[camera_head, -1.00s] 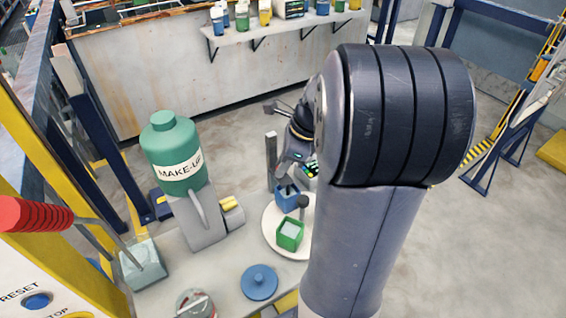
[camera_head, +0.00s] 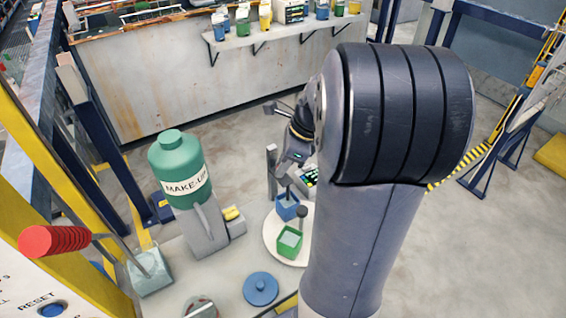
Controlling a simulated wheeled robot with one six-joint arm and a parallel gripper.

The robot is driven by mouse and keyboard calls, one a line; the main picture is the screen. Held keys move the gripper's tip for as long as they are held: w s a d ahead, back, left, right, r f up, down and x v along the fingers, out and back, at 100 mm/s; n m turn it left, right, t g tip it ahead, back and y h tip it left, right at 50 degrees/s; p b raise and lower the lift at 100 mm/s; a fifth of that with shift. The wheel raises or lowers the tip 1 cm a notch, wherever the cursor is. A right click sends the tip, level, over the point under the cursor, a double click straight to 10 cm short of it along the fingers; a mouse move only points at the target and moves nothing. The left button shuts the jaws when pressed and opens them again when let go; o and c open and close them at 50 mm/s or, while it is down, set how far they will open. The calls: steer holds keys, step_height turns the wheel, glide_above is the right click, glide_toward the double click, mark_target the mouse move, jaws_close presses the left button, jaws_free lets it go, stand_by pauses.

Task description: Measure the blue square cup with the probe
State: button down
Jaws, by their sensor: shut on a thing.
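The blue square cup (camera_head: 287,209) stands on a round white plate (camera_head: 272,240), behind a green square cup (camera_head: 290,243). My gripper (camera_head: 288,180) is above the blue cup, partly hidden by my own arm. It is shut on a thin grey probe (camera_head: 289,193), which points down at the blue cup's opening. I cannot tell whether the probe's tip is inside the cup or just over it. A small meter with a lit display (camera_head: 310,177) shows behind and right of the cup.
A grey post (camera_head: 272,170) stands left of my gripper. A green MAKE-UP bottle (camera_head: 180,170) on a grey stand is further left. A dark round knob (camera_head: 302,212) is between the cups. A blue lid (camera_head: 261,289) lies in front. My arm hides the right side.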

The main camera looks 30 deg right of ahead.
step_height(320, 180, up, 2)
steer(key=shift+r+p, duration=0.1)
steer(key=shift+p, duration=0.5)
steer(key=shift+w, duration=0.1)
steer(key=c, duration=1.6)
jaws_free()
steer(key=v, duration=1)
steer(key=shift+s+d+r, duration=0.15)
steer(key=shift+s+r, duration=0.1)
steer(key=shift+r, duration=0.1)
